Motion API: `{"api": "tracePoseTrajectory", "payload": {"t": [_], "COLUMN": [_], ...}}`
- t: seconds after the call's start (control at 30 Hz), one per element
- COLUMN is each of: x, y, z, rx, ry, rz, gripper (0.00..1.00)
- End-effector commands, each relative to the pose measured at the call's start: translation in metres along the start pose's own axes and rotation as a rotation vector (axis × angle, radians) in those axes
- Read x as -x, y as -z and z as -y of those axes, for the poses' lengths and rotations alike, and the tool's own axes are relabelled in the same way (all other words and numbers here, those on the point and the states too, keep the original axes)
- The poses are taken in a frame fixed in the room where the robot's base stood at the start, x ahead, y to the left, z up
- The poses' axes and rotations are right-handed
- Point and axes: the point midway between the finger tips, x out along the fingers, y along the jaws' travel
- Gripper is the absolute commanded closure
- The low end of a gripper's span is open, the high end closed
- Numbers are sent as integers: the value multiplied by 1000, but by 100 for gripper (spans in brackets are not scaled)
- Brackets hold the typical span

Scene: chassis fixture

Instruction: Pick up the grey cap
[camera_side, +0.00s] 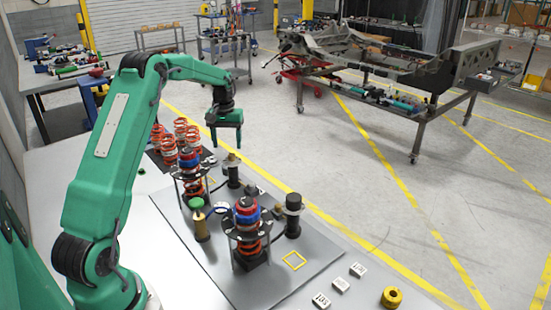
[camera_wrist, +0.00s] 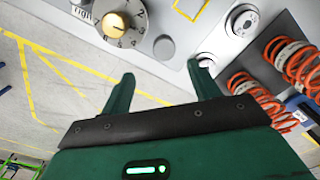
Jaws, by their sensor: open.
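My gripper (camera_side: 226,142) hangs above the far part of the grey work plate (camera_side: 213,262) in the side view, pointing down. In the wrist view my gripper (camera_wrist: 160,70) has its two green fingers spread, with nothing between them. A small round grey piece (camera_wrist: 164,47), which looks like the grey cap, lies just beyond the gap between the fingertips. A larger pale grey round part (camera_wrist: 246,23) is to the right of it. In the side view I cannot tell for sure which small part is the grey cap.
Two spring assemblies (camera_side: 247,232) (camera_side: 189,175), black cylinders (camera_side: 293,217) and a brass part (camera_side: 201,226) stand on the plate. More orange springs (camera_side: 158,137) stand behind. Labelled blocks (camera_side: 340,285) are in front.

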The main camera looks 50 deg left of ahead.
Motion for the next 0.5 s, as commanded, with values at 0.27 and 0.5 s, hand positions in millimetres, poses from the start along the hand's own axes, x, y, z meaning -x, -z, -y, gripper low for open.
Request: {"api": "tracePoseTrajectory", "payload": {"t": [0.27, 0.5], "x": [-9, -23], "y": [5, 5], "z": [6, 5], "rx": [15, 15], "ry": [2, 2], "rz": [9, 10], "gripper": [39, 39]}}
